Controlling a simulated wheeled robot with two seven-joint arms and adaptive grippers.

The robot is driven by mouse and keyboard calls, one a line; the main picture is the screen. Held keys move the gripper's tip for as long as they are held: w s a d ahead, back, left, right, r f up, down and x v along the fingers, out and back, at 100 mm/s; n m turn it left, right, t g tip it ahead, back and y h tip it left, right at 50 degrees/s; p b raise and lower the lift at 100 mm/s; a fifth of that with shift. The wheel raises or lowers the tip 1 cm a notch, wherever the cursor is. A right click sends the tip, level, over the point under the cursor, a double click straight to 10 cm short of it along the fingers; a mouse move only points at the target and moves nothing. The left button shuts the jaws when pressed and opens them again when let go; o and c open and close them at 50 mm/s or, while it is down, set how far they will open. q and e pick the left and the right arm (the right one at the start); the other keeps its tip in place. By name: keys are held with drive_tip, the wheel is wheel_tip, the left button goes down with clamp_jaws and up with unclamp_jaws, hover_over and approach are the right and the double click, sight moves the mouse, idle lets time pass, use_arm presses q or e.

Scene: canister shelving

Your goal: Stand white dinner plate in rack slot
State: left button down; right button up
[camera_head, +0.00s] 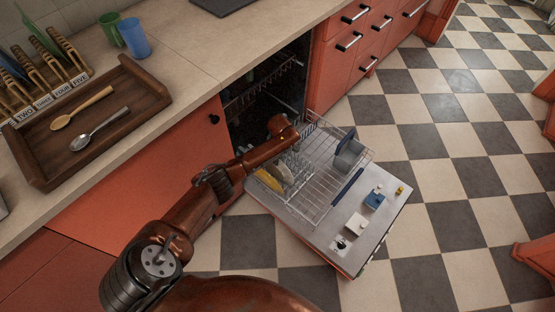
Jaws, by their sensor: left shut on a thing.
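My left arm reaches from the bottom left to the lower rack (322,200) of the open dishwasher. My left gripper (291,148) is pointed down at the rack's left side, shut at the upper edge of a pale plate that I take for the white dinner plate (285,174). Its fingertips are small and partly hidden by the arm. The plate stands among wire tines, beside a yellow plate (269,181). A wooden plate rack (52,88) with slots labelled TWO, THREE, FOUR and FIVE stands on the counter at the upper left. My right gripper is not in view.
Green and blue plates stand in the wooden rack. A wooden tray (133,118) with two spoons, a green cup (111,36) and a blue cup (134,40) share the counter. The dishwasher door (372,240) lies open; a grey container (348,155) stands in its rack.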

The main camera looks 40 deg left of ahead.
use_arm(q)
drive_tip(key=shift+w, duration=0.1)
drive_tip(key=c, duration=2)
unclamp_jaws()
drive_tip(key=shift+f, duration=0.1)
drive_tip(key=shift+c, duration=0.2)
drive_tip(key=shift+d+r+p, duration=0.15)
drive_tip(key=shift+r+p, duration=1.35)
drive_tip(key=shift+r, duration=0.55)
drive_tip(key=shift+d+r+p, duration=0.1)
drive_tip(key=shift+r+p, duration=1.35)
drive_tip(key=shift+r, duration=0.6)
drive_tip(key=shift+f, duration=0.1)
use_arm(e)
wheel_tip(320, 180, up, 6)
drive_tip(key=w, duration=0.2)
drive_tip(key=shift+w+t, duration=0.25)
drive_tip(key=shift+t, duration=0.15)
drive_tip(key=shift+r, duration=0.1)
